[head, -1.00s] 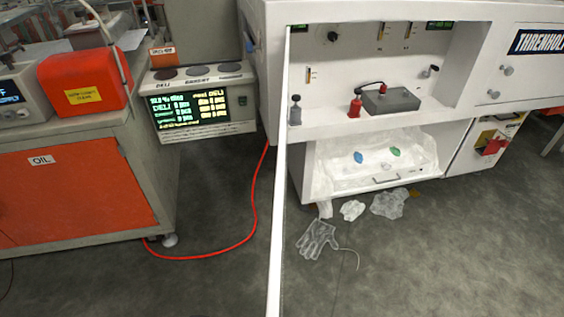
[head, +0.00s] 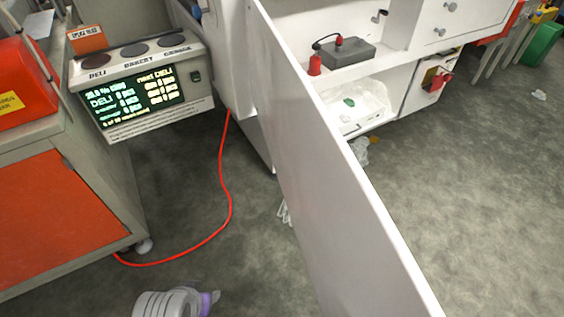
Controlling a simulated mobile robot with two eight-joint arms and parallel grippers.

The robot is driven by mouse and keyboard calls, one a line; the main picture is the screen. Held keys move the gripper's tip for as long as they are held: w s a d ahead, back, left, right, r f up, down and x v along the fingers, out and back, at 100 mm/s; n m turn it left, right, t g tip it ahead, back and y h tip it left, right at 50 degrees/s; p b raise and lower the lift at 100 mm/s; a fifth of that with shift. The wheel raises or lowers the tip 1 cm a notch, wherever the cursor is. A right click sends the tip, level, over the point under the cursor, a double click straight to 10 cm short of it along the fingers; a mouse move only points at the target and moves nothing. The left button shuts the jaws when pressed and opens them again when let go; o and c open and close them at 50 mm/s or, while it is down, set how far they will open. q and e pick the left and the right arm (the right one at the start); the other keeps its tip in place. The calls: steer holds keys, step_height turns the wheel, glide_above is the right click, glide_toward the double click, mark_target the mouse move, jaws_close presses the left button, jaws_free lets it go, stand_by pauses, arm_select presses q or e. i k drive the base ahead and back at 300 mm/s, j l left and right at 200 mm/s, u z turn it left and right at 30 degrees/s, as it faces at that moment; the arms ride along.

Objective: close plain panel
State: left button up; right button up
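The plain panel (head: 330,200) is a large white door, standing open at the front of the white cabinet (head: 235,60). Its blank face fills the middle of the head view and runs down past the bottom edge. Its hinge side is near the top centre. A white ribbed part of my arm with a purple band (head: 175,303) shows at the bottom edge, left of the panel and apart from it. No gripper fingers are in view. The panel hides part of the cabinet's inside and most of the clear glove (head: 284,212) on the floor.
A display unit (head: 135,90) hangs left of the cabinet. A red cable (head: 222,180) lies on the floor left of the panel. An orange-doored bench (head: 60,220) stands at the left. A grey box (head: 345,55) sits inside the cabinet. Floor at the right is mostly clear.

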mark_target(358, 263)
steer(key=k, duration=0.15)
steer(key=k+j+z, duration=0.1)
steer(key=z, duration=0.15)
steer(key=k+z, duration=0.3)
steer(key=k+j+u, duration=0.3)
steer(key=k+l, duration=0.05)
